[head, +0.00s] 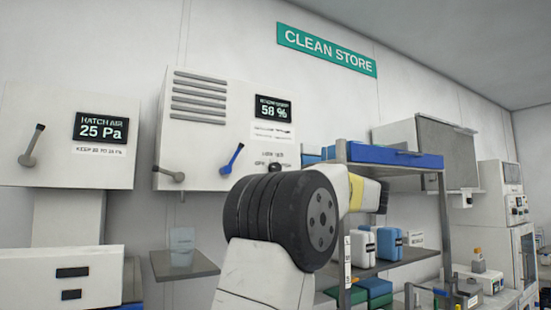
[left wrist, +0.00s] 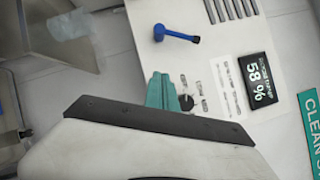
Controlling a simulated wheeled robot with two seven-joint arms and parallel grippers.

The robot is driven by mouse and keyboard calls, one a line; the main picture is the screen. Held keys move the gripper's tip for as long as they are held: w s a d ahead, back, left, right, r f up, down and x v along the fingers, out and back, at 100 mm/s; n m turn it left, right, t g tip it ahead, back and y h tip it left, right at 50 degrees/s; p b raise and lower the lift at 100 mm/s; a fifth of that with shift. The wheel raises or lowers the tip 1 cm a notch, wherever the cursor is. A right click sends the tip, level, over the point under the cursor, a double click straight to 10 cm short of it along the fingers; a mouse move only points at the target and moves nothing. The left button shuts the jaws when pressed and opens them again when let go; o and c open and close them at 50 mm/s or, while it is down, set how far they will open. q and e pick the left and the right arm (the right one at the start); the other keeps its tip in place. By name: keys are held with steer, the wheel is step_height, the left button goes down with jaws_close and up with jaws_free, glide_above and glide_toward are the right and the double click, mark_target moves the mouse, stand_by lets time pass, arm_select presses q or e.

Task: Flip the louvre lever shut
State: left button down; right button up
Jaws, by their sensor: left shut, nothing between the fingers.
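A white wall unit (head: 212,130) has grey louvre slats (head: 199,98) and a 58 % display. A blue lever (head: 232,158) on its lower front slants up and right to a dark tip. The blue lever also shows in the left wrist view (left wrist: 177,35). A grey lever (head: 169,173) sits at the unit's lower left corner, lying nearly flat. I cannot read which lever is labelled for the louvre. My left gripper's teal fingers (left wrist: 161,91) are shut and empty, near a dark knob (left wrist: 186,102) and apart from the blue lever. My right gripper is not in view.
A hatch air unit (head: 60,130) with another grey lever (head: 33,145) is at the left. A shelf rack (head: 442,215) with a blue tray (head: 390,155) and boxes stands right of my arm. A small shelf (head: 185,264) holds a clear container below the wall unit.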

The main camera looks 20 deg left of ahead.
arm_select(q)
steer(key=d+r, duration=0.1)
steer(key=d+r+y, duration=0.1)
steer(key=d, duration=0.1)
steer(key=shift+s+r+n+g, duration=0.1)
steer(key=shift+r+n+g, duration=0.2)
steer(key=shift+s+r+x, duration=0.25)
steer(key=shift+s+x, duration=0.15)
steer(key=shift+x, duration=1.75)
steer(key=shift+s+r+x, duration=0.25)
steer(key=shift+s+x, duration=0.2)
steer(key=shift+x, duration=1.7)
steer(key=shift+s+r+x, duration=0.3)
steer(key=shift+s+x, duration=0.1)
steer(key=shift+x, duration=1.75)
